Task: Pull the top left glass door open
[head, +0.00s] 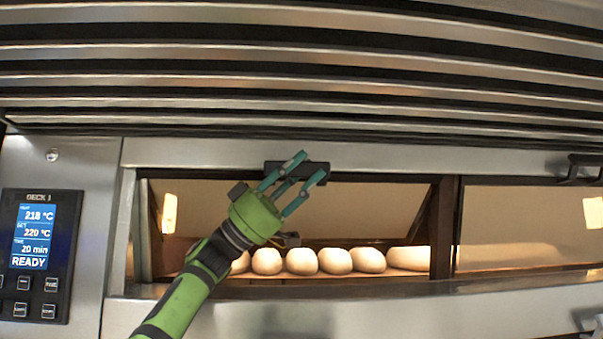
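The top left glass door (215,154) has a steel upper rail and a dark handle (275,167) at its middle. Its glass shows a lit chamber with several pale dough pieces (335,261) in a row. My green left gripper (309,167) is in front of the handle, its teal fingers spread apart and overlapping it. I cannot tell whether they touch the handle. The gripper hides part of the handle and the left end of the dough row. I cannot tell whether the door stands slightly ajar. My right gripper is not in view.
A second glass door (535,226) with its own dark handle (579,168) is on the right. The control panel (38,255) on the left reads READY. Steel slats (300,83) run above the doors, and a steel ledge (430,307) runs below.

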